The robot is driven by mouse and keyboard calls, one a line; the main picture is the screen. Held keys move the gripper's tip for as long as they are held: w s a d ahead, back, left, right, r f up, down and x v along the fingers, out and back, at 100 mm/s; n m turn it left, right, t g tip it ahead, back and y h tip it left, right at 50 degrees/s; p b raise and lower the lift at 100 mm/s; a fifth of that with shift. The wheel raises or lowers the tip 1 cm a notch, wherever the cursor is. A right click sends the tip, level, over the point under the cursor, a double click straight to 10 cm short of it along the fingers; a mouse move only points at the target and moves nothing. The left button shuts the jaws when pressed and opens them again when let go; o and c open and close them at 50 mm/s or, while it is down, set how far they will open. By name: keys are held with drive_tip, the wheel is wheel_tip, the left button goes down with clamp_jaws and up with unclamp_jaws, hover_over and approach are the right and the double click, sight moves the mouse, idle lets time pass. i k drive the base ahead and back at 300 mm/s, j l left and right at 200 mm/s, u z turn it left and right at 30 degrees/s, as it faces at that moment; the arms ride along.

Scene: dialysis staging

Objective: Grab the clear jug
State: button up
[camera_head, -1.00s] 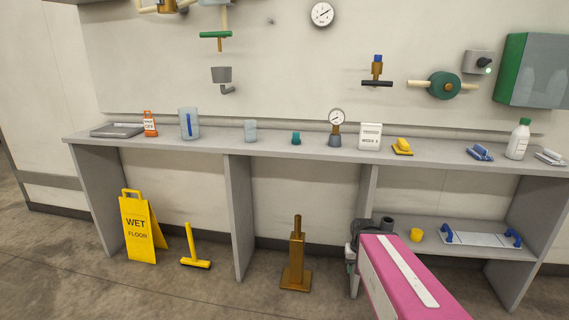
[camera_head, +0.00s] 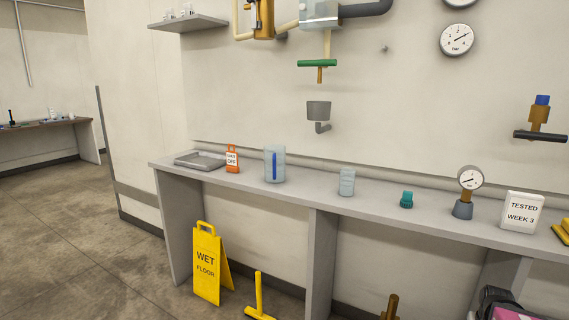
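A clear jug (camera_head: 281,165), pale blue and see-through with a dark blue upright strip, stands upright on the grey counter (camera_head: 390,204), left of the middle of the picture. A smaller clear cup (camera_head: 347,182) stands to its right on the same counter. My gripper is not in this view, so whether it is open or shut does not show.
A teal fitting (camera_head: 407,200), a gauge (camera_head: 468,190) and a white sign (camera_head: 522,212) stand to the right. A yellow wet-floor sign (camera_head: 207,264) stands on the floor before the counter.

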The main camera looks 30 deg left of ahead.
sight(274, 155)
drive_tip(key=j+z, duration=0.1)
drive_tip(key=j, duration=0.45)
drive_tip(key=i+j+z, duration=0.15)
drive_tip(key=j, duration=0.45)
drive_tip(key=j+z, duration=0.1)
drive_tip(key=j, duration=0.35)
drive_tip(key=k+j, duration=0.15)
drive_tip(key=j, duration=0.35)
drive_tip(key=k+j+z, duration=0.15)
drive_tip(key=j, duration=0.8)
drive_tip(key=k+j+z, duration=0.15)
drive_tip(key=j, duration=0.3)
drive_tip(key=k+j+z, duration=0.1)
drive_tip(key=k+j, duration=0.15)
drive_tip(key=j, duration=0.2)
drive_tip(key=k+j+z, duration=0.1)
drive_tip(key=k+j, duration=0.2)
drive_tip(key=j, duration=0.1)
